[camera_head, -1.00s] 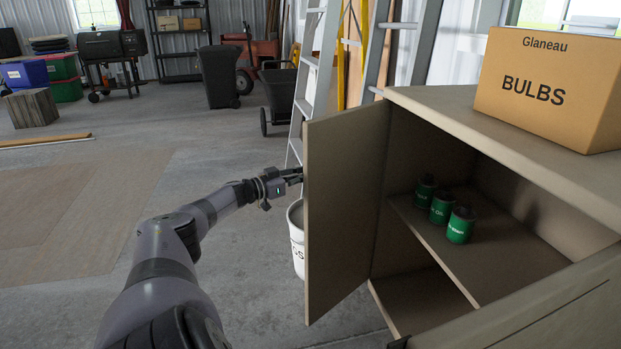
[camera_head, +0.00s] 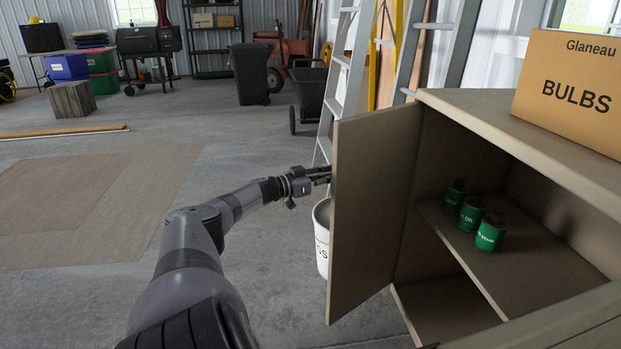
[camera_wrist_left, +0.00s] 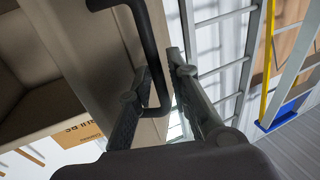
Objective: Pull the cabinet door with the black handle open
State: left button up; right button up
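The cabinet door (camera_head: 373,210) stands swung wide open at the cabinet's left side, so the interior shows. Its black handle (camera_wrist_left: 155,60) shows in the left wrist view as a curved bar on the door's outer face. In the head view the handle is hidden behind the door or too small to tell. My left gripper (camera_head: 322,175) is at the door's outer side. In the left wrist view my left gripper (camera_wrist_left: 160,65) has the handle between its fingers. They are partly apart, with a narrow gap on the right finger's side. My right gripper is not in view.
Several shelves' worth of space shows in the cabinet; three green cans (camera_head: 472,213) stand on its shelf (camera_head: 510,260). A bulbs box (camera_head: 572,95) rests on top. A white bucket (camera_head: 322,240) and a ladder (camera_head: 345,90) stand beyond the door.

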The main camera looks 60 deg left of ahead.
pick_arm(q)
jog(key=s, duration=1.1)
dwell(0.6)
jog(key=shift+s, duration=0.15)
jog(key=shift+c, duration=0.4)
